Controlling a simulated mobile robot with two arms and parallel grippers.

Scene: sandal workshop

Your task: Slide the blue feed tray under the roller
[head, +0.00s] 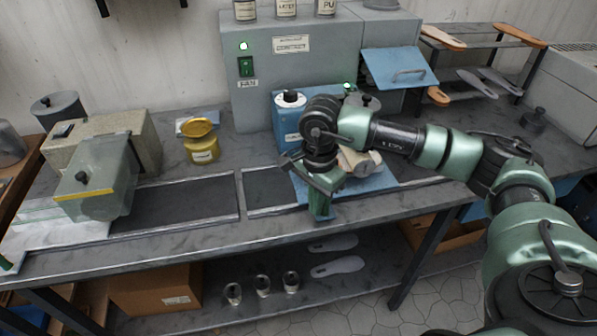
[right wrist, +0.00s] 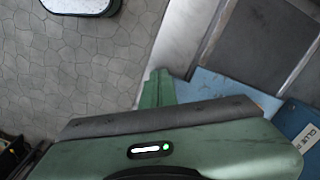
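The flat light-blue feed tray (head: 375,186) lies on the bench in front of the grey machine. A cream roller-like cylinder (head: 356,162) shows above it, partly hidden by my right arm. My right gripper (head: 320,208) points down at the tray's left front part. In the right wrist view its green fingers (right wrist: 156,88) are together with no clear gap, beside the tray's end (right wrist: 232,90). I cannot tell whether they touch the tray.
A yellow can (head: 202,145) and a beige press-like machine (head: 140,140) stand to the left. Dark panels in metal rails (head: 190,202) run along the bench. A shoe rack (head: 480,50) stands at the back right.

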